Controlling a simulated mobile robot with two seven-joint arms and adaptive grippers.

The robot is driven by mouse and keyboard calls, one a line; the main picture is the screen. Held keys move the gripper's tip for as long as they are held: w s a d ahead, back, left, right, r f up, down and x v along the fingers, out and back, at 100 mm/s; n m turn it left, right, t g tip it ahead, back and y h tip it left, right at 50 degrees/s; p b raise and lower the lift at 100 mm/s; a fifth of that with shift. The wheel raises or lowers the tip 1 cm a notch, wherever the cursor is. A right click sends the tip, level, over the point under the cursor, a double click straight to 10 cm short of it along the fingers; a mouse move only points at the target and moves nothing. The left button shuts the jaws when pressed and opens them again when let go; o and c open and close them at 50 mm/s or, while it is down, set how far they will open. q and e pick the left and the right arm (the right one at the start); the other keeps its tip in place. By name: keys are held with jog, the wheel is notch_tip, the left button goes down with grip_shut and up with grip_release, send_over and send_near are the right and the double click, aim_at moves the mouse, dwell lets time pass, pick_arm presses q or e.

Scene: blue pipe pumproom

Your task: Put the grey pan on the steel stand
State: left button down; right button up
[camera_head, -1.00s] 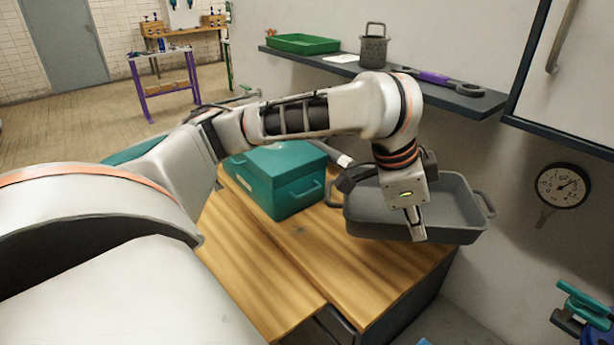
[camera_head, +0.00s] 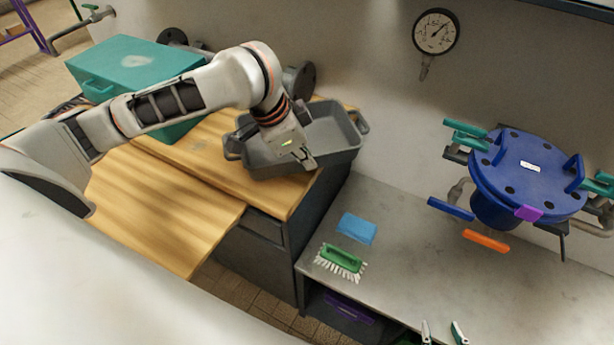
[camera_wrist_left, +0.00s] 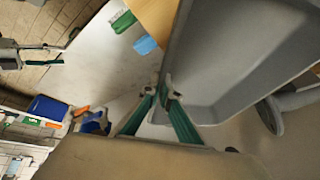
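The grey pan (camera_head: 335,135) is a deep rectangular tray with loop handles, at the right end of the wooden worktop, its front side reaching the edge. I cannot tell whether it is lifted. My left gripper (camera_head: 308,163) is at its near wall; in the left wrist view its fingers (camera_wrist_left: 160,97) stand on either side of the rim of the pan (camera_wrist_left: 235,55), closed on it. A grey, steel-looking low bench (camera_head: 400,265), probably the steel stand, extends right of the worktop. My right gripper (camera_head: 443,332) shows only its two parted fingertips at the bottom edge, with nothing between them.
A blue cloth (camera_head: 356,228) and green brush (camera_head: 342,259) lie at the bench's left end. A blue flanged vessel with clamps (camera_head: 525,175) stands at the right. A teal box (camera_head: 135,70) is on the worktop. The bench middle is bare.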

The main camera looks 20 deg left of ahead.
pick_arm(q)
jog(key=shift+f, duration=0.45)
notch_tip(320, 180, down, 4)
jog(key=shift+r+b, duration=0.2)
jog(key=shift+b, duration=0.55)
jog(key=c, duration=2.3)
grip_release()
jog(key=shift+f, duration=0.15)
